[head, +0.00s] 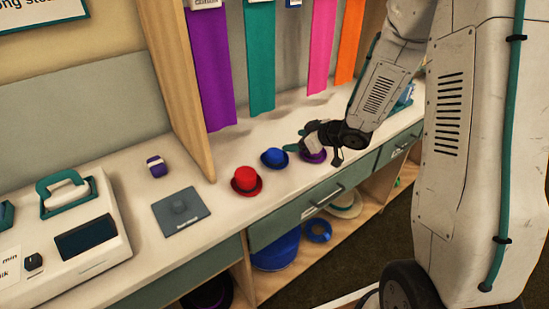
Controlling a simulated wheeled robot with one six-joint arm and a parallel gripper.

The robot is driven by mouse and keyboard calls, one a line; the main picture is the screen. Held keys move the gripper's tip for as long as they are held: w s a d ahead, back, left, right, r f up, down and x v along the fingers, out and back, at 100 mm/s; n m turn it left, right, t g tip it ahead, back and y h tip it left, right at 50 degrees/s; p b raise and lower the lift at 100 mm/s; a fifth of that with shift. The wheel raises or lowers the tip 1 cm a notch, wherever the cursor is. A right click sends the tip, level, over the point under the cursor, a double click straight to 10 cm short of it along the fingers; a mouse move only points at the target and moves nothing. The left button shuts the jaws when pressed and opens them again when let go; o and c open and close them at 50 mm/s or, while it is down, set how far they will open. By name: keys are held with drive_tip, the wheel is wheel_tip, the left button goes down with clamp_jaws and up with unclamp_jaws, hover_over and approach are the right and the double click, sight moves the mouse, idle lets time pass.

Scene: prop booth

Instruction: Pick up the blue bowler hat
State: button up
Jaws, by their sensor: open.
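The blue bowler hat (274,158) sits upright on the white counter, between a red bowler hat (246,181) and a purple hat (314,156). My gripper (298,149) reaches in from the right, its fingers just right of the blue hat and over or in front of the purple hat. It is open, with nothing seen between its fingers. The purple hat is partly hidden behind the gripper. I cannot tell how high the fingertips are above the counter.
A grey square pad (181,212) and a small purple item (156,167) lie left of the hats. A white machine with a teal handle (66,193) stands further left. Hanging ribbons (259,57) and a wooden post (181,80) stand behind. Drawers (300,213) face the front.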

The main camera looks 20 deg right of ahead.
sight(275, 152)
drive_tip(key=shift+s+a+f+y, duration=0.25)
drive_tip(key=shift+a+f+y, duration=0.45)
drive_tip(key=shift+f+y, duration=0.25)
drive_tip(key=shift+a+f, duration=0.25)
drive_tip(key=shift+a, duration=0.05)
drive_tip(key=shift+n, duration=0.3)
drive_tip(key=x, duration=0.7)
drive_tip(key=shift+s+a+f, duration=0.1)
drive_tip(key=shift+a+f, duration=0.05)
drive_tip(key=shift+f, duration=0.2)
drive_tip(key=c, duration=1)
